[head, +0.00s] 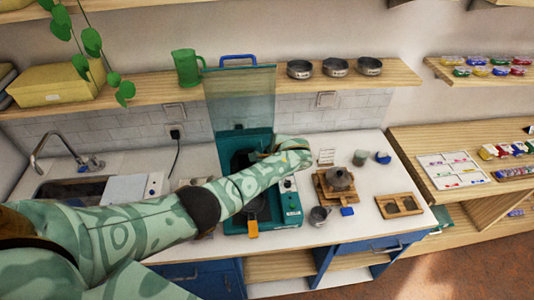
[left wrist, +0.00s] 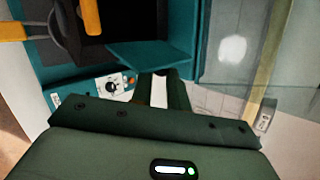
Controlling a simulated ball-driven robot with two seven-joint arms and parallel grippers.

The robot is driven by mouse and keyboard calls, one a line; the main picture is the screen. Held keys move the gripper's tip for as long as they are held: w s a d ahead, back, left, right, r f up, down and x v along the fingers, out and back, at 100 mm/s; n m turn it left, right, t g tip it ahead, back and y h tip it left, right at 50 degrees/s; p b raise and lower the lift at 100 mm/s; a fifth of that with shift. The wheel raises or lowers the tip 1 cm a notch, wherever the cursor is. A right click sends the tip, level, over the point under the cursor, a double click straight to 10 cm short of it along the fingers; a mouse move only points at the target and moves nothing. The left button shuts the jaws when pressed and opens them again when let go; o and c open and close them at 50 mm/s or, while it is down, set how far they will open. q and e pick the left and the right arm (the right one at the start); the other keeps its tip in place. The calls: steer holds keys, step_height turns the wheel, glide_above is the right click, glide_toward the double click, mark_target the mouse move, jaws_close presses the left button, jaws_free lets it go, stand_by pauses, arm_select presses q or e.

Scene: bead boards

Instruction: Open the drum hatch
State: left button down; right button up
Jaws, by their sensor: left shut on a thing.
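The teal machine (head: 237,226) stands on the white counter, with its see-through lid (head: 240,100) raised upright behind it. In the left wrist view, a flat teal panel (left wrist: 150,55), which looks like the drum hatch, sticks out beside a dark box-shaped opening (left wrist: 110,25). My left gripper (left wrist: 160,82) is at the panel's near edge, its fingers shut on it. In the head view my left arm crosses the machine and hides much of the drum and the fingertips. My right gripper is in neither view.
An orange handle (head: 251,229) shows at the machine's front, and a control panel with a knob (head: 289,185) on its right. A sink lies at left.

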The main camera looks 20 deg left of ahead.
arm_select(q)
steer(key=shift+f, duration=0.1)
stand_by(0.4)
steer(key=c, duration=1.7)
jaws_free()
steer(key=shift+p+v, duration=0.3)
steer(key=shift+v, duration=7.85)
steer(key=shift+w, duration=0.15)
